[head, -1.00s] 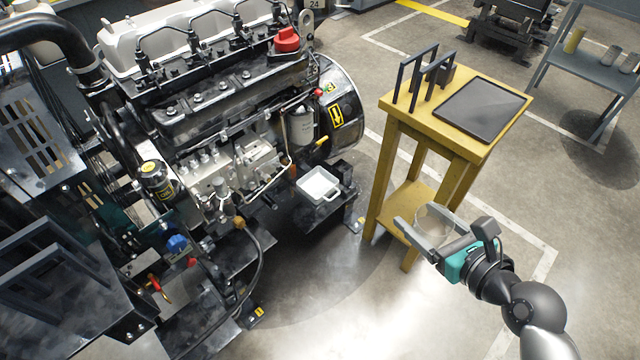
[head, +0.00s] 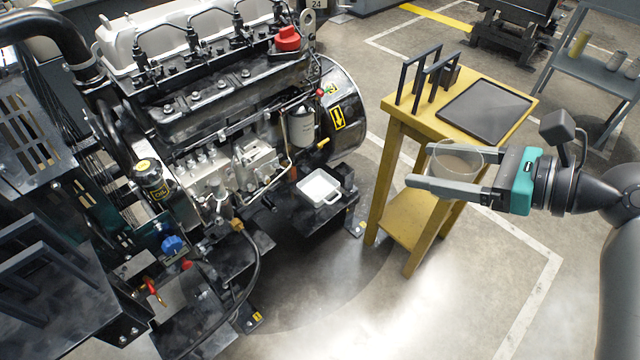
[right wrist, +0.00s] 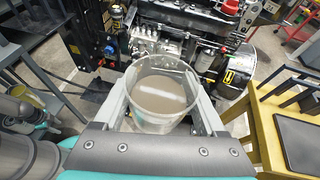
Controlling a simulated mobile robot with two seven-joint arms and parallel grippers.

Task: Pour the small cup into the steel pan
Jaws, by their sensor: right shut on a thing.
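My right gripper (head: 432,170) is shut on the small cup (head: 458,160), a clear see-through cup held between its two long fingers. In the right wrist view the cup (right wrist: 160,95) stands between the fingers with its mouth towards the camera and greyish-brown contents inside. In the head view the cup looks about upright, in front of the yellow table. The steel pan (head: 320,187), a small pale square pan with a handle, sits low beside the engine, to the left of my right gripper and well apart from it. My left gripper is not in view.
The yellow table (head: 395,104) carries a dark tray (head: 486,110) and dark upright frames (head: 418,76). The large diesel engine (head: 215,105) fills the left side. A grey shelf (head: 600,72) with several cylinders stands at the back right. Open floor lies in front of the table.

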